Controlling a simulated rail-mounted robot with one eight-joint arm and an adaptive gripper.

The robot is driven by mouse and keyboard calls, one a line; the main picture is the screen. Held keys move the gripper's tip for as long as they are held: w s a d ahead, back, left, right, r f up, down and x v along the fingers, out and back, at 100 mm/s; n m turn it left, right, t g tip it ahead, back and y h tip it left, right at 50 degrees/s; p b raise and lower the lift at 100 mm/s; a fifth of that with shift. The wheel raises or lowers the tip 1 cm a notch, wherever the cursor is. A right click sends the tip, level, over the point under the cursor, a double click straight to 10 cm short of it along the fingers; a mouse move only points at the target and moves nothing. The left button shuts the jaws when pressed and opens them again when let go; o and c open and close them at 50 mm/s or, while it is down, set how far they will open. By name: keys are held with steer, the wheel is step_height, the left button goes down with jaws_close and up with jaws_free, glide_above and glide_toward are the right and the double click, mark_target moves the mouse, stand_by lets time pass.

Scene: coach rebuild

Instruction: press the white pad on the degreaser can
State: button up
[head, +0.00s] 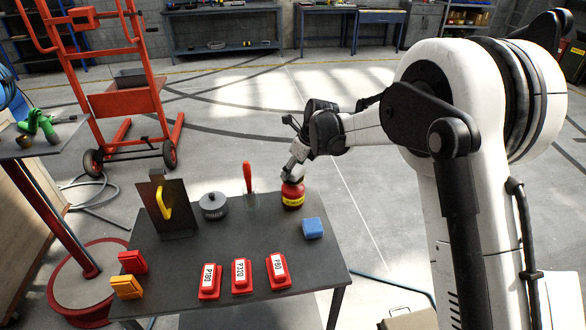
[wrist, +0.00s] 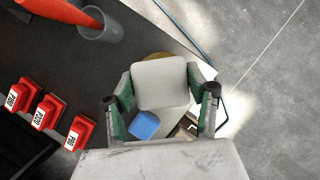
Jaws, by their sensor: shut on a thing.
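The degreaser can (head: 292,194) is red with a yellow band and stands upright near the back right edge of the dark table. The white pad (wrist: 161,84) is a pale rounded square between my two fingers in the wrist view. My gripper (head: 295,166) is directly above the can, pointing down, and it is shut on the pad. In the head view the pad is small and mostly covered by the gripper, at the can's top; I cannot tell if they touch. In the wrist view the pad hides most of what lies beneath, with a yellowish rim (wrist: 156,56) showing behind it.
A blue block (head: 313,228) lies in front of the can. A holder with a red-handled tool (head: 248,178) and a grey lidded pot (head: 213,205) stand to the left. Several red labelled blocks (head: 241,275) line the front. The table's right edge is close to the can.

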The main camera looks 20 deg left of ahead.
steer(key=shift+f+b, duration=0.8)
steer(key=shift+f, duration=0.25)
stand_by(0.9)
steer(key=shift+r, duration=0.1)
stand_by(0.4)
steer(key=shift+r+p, duration=1.25)
steer(key=shift+r, duration=2.25)
